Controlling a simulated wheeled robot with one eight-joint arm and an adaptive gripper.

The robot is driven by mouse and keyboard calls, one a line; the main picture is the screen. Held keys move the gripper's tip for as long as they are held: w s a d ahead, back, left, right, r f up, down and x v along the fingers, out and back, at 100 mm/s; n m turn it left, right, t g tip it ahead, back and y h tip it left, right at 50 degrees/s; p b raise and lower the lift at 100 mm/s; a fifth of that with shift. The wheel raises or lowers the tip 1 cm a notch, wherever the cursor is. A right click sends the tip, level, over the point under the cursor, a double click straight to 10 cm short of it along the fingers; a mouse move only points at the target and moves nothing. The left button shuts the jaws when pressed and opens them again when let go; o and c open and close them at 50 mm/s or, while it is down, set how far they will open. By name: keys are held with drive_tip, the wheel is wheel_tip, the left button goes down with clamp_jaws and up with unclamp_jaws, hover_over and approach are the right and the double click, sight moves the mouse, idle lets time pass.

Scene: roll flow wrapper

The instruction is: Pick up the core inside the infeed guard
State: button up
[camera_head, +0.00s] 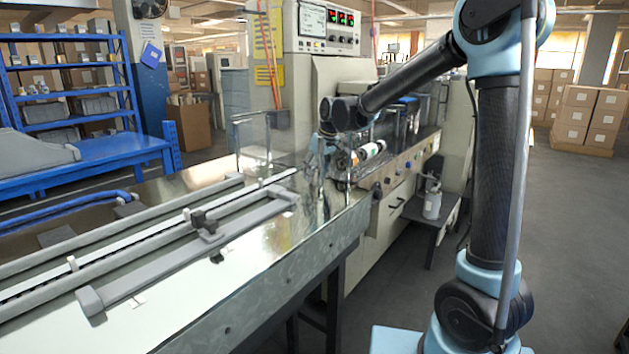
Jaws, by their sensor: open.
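A white roll with dark ends, which looks like the core (371,150), lies at the machine's infeed end, just right of my gripper. A clear guard (262,138) with thin metal edges stands over the end of the conveyor bed, left of my gripper. I cannot tell how far the guard reaches around the core. My gripper (322,158) points down at the end of my outstretched arm, open, close to the core's left end. The fingers are small and blend into the shiny metal behind them, so I cannot tell whether they touch anything.
The steel conveyor bed (265,258) with long grey rails fills the left foreground. The wrapping machine (335,90) with its control panel (327,27) stands behind my gripper. Floor at right is clear before stacked cartons (590,118).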

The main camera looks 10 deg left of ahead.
drive_tip(key=shift+x, duration=1.25)
drive_tip(key=c, duration=0.9)
drive_tip(key=shift+o, duration=0.2)
drive_tip(key=shift+r, duration=0.15)
